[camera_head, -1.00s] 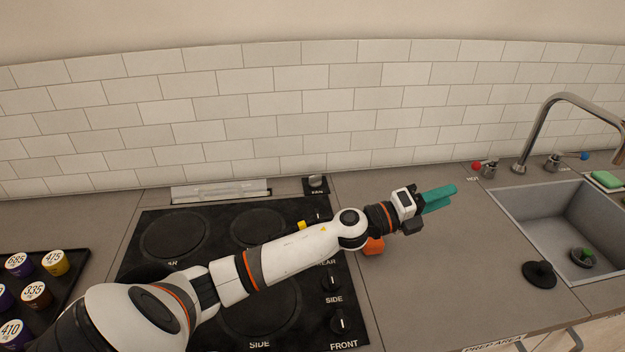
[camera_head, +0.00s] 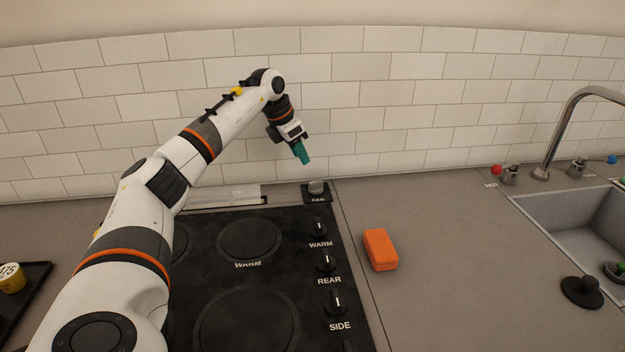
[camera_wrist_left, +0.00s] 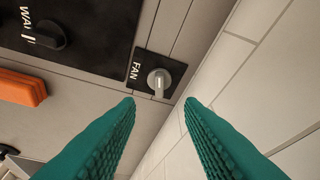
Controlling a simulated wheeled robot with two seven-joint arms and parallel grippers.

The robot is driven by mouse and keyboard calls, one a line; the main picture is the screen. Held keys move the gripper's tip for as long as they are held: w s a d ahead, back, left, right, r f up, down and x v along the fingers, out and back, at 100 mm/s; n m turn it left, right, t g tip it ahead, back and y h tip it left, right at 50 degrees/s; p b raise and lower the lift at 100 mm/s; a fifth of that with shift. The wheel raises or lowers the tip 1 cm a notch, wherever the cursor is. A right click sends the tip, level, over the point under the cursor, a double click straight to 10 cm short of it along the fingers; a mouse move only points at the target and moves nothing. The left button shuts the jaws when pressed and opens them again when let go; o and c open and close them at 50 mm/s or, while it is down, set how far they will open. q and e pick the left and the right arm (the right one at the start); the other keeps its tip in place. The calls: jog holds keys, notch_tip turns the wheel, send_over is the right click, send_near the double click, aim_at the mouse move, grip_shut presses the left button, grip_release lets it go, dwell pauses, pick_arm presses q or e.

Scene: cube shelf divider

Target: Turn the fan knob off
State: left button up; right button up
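The fan knob (camera_head: 316,187) is a small grey knob on a black plate marked FAN, behind the stove's right rear corner. In the left wrist view the fan knob (camera_wrist_left: 159,80) lies ahead of the fingertips, with a pale mark on its face. My left gripper (camera_head: 302,153) hangs above and a little left of the knob, in front of the tiled wall, with teal fingers pointing down. In the left wrist view its fingers (camera_wrist_left: 160,102) are spread, with nothing between them, and do not touch the knob. My right gripper is not in view.
The black stove (camera_head: 250,275) has several black knobs down its right side, including the WARM knob (camera_head: 318,228). An orange sponge-like block (camera_head: 380,249) lies on the counter right of the stove. The tiled wall (camera_head: 400,100) is close behind the gripper. The sink (camera_head: 585,230) is at right.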

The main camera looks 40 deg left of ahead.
aim_at(315, 181)
pick_arm(q)
jog(key=x, duration=1)
jog(key=shift+p, duration=0.3)
grip_shut()
